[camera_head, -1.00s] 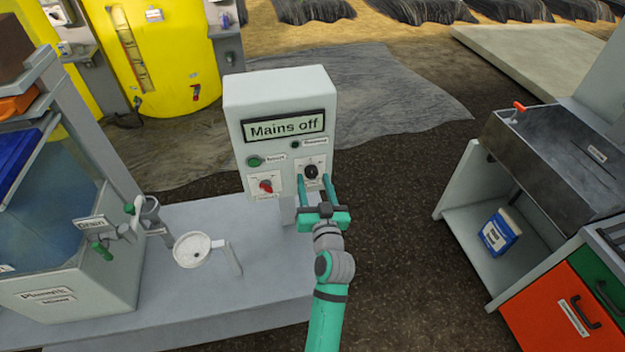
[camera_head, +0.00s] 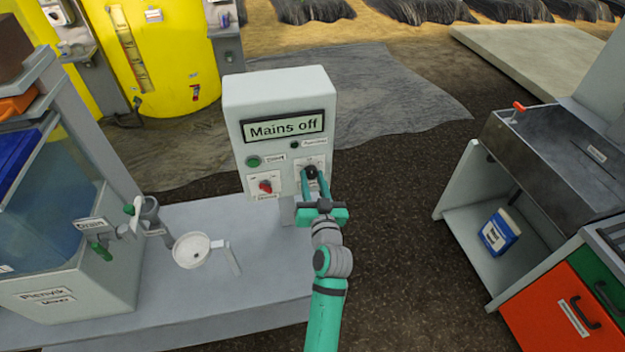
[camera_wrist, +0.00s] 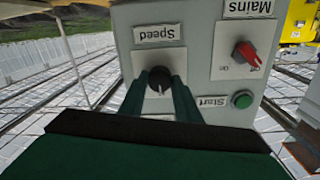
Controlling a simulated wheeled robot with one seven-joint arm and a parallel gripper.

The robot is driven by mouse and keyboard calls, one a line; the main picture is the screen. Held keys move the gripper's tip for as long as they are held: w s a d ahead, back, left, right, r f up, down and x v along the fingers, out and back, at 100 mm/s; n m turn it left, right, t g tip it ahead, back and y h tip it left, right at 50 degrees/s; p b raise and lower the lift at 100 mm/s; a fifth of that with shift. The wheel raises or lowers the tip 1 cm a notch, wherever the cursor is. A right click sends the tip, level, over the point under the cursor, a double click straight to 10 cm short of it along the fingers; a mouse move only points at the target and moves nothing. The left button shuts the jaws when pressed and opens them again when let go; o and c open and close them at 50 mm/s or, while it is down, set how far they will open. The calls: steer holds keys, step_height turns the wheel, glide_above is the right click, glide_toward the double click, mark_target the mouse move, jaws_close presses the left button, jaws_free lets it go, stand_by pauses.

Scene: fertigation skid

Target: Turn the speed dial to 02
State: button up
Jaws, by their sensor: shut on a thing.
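The black speed dial (camera_head: 310,172) is on the lower right of the white control box (camera_head: 231,110). In the wrist view the dial (camera_wrist: 160,78) appears upside down beside the "Speed" label (camera_wrist: 159,33). My gripper (camera_head: 311,180) is shut on the dial, with a green finger on each side of it. In the wrist view my gripper (camera_wrist: 160,92) also shows its two fingers meeting at the dial. The pointer and scale around the dial are too small and partly covered to read. The box's display (camera_head: 286,127) reads "Mains off".
A red mains switch (camera_head: 265,186) sits left of the dial, below a green start button (camera_head: 254,162). A small dark lamp (camera_head: 295,145) is above the dial. A white round cup with a handle (camera_head: 192,250) is on the grey plinth (camera_head: 255,270).

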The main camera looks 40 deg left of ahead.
steer(key=o, duration=1.1)
steer(key=shift+s+d, duration=0.1)
steer(key=v, duration=1)
steer(key=shift+s+d, duration=0.2)
steer(key=shift+s, duration=0.05)
